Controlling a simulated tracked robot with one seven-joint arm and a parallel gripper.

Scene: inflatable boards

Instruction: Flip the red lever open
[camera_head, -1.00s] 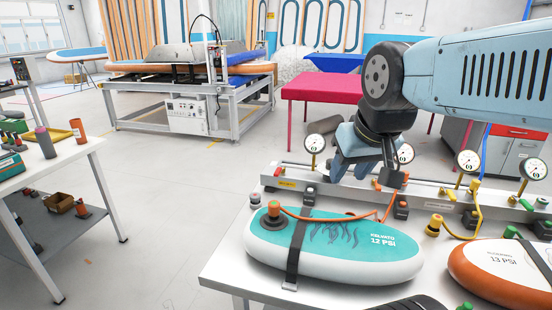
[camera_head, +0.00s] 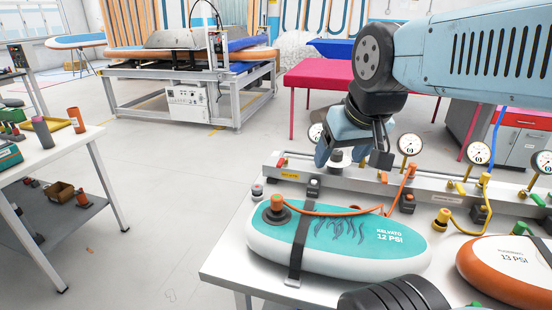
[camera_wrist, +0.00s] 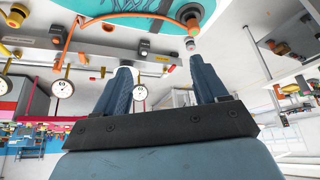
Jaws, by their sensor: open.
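A small red lever (camera_head: 281,163) shows at the left end of the grey metal manifold bar (camera_head: 330,183). My gripper (camera_head: 335,148) is above and behind the bar's left part, between the two levers. It hides part of the bar and a gauge. In the wrist view its two fingers (camera_wrist: 164,76) are spread and empty, with the bar beyond their tips.
A teal and white inflatable board (camera_head: 345,262) is strapped down in front of the bar, with an orange hose (camera_head: 330,212) across it. An orange and white board (camera_head: 510,280) lies at right. Pressure gauges (camera_head: 410,144) stand up along the bar.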

